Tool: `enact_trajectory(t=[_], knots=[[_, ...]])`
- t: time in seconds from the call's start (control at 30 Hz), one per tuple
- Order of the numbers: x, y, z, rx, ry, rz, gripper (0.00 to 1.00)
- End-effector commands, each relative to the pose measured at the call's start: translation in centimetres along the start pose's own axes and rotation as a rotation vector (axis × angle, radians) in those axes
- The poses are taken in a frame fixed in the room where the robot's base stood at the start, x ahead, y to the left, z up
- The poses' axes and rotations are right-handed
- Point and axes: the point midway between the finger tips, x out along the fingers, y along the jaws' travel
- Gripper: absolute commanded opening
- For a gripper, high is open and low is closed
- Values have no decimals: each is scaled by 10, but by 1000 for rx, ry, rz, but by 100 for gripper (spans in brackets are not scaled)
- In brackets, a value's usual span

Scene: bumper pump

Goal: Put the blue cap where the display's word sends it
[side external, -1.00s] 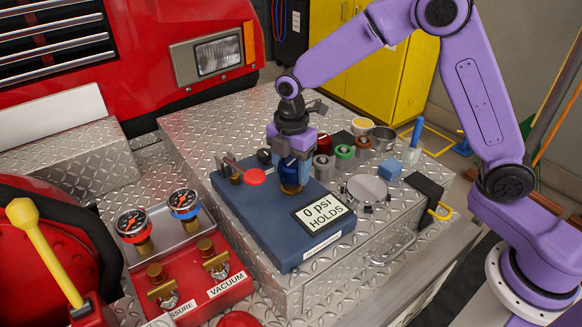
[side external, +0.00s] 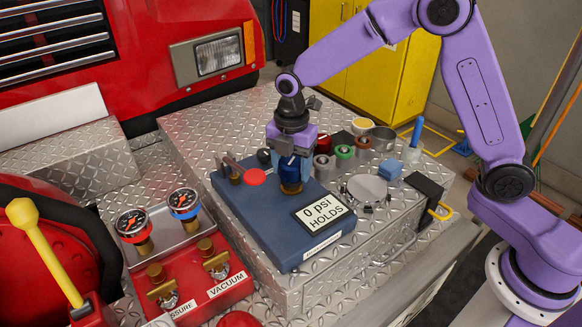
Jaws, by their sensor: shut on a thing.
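My gripper (side external: 291,150) is shut on the blue cap (side external: 290,168). The cap sits at the top of a brass fitting (side external: 291,187) on the blue panel block (side external: 262,215); whether it is fully seated cannot be told. The gripper fingers hide part of the cap. The display (side external: 323,213) on the panel's front right reads "0 psi HOLDS".
A red round knob (side external: 254,177) and a lever stand left of the cap.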

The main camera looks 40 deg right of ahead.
Motion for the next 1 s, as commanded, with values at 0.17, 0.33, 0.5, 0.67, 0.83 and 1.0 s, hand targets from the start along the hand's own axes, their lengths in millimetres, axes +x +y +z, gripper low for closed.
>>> enact_trajectory(t=[0.17, 0.33, 0.5, 0.67, 0.83, 1.0], knots=[[-6, 1, 0, 0, 0, 3, 17], [-10, 1, 0, 0, 0, 3, 17], [-14, 1, 0, 0, 0, 3, 17], [-18, 0, 0, 0, 0, 2, 17], [-23, 0, 0, 1, 0, 3, 17], [-26, 0, 0, 1, 0, 2, 17]])
